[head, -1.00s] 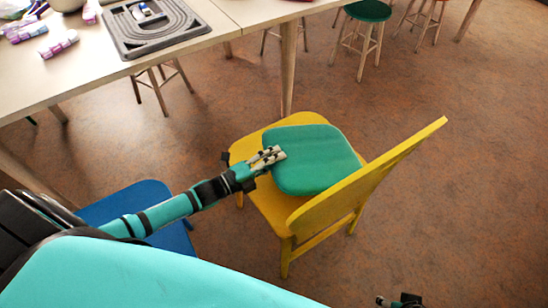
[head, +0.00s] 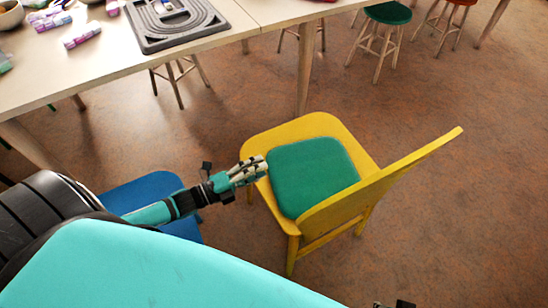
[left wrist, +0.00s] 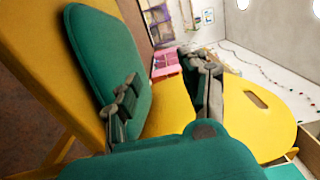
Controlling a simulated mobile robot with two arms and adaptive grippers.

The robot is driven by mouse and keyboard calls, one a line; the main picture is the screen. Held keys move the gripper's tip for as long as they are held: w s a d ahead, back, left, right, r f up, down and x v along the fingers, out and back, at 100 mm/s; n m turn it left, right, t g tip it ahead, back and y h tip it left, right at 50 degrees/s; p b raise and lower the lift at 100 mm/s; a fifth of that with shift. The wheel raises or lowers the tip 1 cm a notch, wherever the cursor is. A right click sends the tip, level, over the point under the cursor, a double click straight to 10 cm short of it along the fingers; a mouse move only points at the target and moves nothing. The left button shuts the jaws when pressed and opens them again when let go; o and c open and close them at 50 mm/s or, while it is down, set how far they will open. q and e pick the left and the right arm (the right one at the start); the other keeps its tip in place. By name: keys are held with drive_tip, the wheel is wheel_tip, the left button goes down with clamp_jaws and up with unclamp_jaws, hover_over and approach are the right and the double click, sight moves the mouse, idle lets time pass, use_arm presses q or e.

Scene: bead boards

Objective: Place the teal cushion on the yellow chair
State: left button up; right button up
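The teal cushion (head: 312,177) lies on the seat of the yellow chair (head: 310,123), with its right side close to the backrest. My left gripper (head: 256,167) is at the cushion's left edge, over the left part of the seat. In the left wrist view its two fingers (left wrist: 165,95) stand apart with nothing held between them. The cushion (left wrist: 108,55) shows there behind one finger, and it is unclear whether they touch. Only a dark tip of my right gripper (head: 396,304) shows at the bottom edge of the head view.
A blue chair (head: 145,190) stands left of the yellow one, partly under my arm. A pale table (head: 110,60) with a grey bead board (head: 178,40) runs along the back. Stools stand behind it. The brown floor on the right is clear.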

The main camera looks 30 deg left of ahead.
use_arm(q)
drive_tip(key=shift+v, duration=1.35)
